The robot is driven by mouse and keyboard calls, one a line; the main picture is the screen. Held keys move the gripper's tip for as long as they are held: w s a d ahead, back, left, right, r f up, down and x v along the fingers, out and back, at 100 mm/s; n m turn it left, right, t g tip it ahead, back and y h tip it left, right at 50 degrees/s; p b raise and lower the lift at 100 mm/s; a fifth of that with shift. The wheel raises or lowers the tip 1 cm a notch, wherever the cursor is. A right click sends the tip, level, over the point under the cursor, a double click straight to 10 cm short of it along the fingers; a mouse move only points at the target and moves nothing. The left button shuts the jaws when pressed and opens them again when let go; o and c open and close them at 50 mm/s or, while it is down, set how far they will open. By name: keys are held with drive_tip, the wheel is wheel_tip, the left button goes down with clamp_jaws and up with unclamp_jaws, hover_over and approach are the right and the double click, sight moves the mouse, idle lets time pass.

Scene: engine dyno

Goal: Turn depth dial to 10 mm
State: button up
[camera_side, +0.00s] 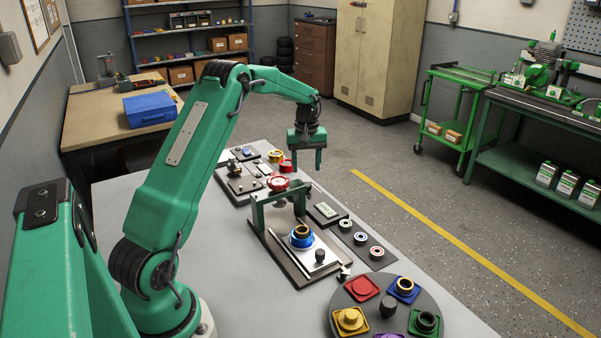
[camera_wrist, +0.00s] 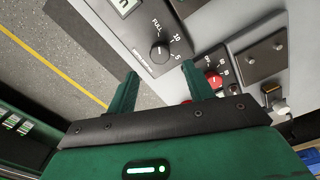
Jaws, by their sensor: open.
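The depth dial (camera_wrist: 160,53) is a round black knob with a white pointer line, on a dark panel with marks FULL, 10 and 5. Its pointer appears to point up the picture, closer to FULL than to 5, but it is small. My gripper (camera_wrist: 160,70) is open and empty, its green fingertips just short of the dial, one toward each side of it. In the side view my gripper (camera_side: 306,170) hangs pointing down above the far part of the bench. The dial cannot be made out clearly there.
A red knob (camera_wrist: 213,79) on another panel lies close to the right finger. Open floor lies right of the bench.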

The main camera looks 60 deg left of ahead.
drive_tip(key=shift+f, duration=3.15)
drive_tip(key=c, duration=1)
